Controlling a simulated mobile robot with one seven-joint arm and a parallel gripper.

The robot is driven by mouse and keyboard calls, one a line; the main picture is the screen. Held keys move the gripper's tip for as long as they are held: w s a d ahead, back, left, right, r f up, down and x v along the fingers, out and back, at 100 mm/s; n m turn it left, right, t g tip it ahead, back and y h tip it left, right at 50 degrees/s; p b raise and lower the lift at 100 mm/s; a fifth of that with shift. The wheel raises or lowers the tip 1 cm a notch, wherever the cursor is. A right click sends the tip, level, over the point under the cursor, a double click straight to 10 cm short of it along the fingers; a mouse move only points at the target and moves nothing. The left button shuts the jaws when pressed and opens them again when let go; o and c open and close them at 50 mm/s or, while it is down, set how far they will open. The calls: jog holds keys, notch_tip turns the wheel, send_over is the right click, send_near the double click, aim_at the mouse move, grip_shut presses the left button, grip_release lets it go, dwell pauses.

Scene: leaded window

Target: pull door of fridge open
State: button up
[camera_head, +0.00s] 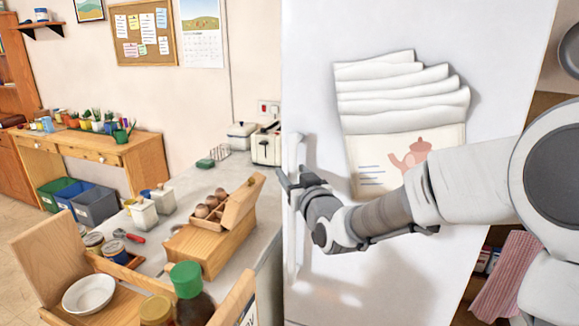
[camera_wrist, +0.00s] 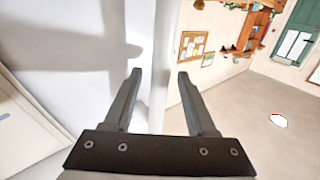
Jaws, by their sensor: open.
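The white fridge door (camera_head: 420,30) fills the middle right of the head view, with papers hung on it. Its long upright white handle (camera_head: 297,160) runs along the door's left edge. My gripper (camera_head: 290,180) is at the handle, and its fingers partly hide it. In the wrist view my gripper (camera_wrist: 158,80) has its two dark fingers apart. The white handle (camera_wrist: 160,60) stands upright in the gap between them. I cannot tell whether either finger touches it. The door looks shut, though its edge is partly hidden.
A grey counter (camera_head: 185,200) left of the fridge holds a toaster (camera_head: 267,148), an egg box (camera_head: 212,205) and white pots (camera_head: 143,214). Wooden trays and bottles stand in front. A pink towel (camera_head: 507,270) hangs at right. Open floor shows in the wrist view.

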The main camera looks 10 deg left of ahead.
jog(key=shift+w+a, duration=0.2)
jog(key=shift+w, duration=0.15)
jog(key=shift+c, duration=0.4)
grip_shut()
dwell(1.1)
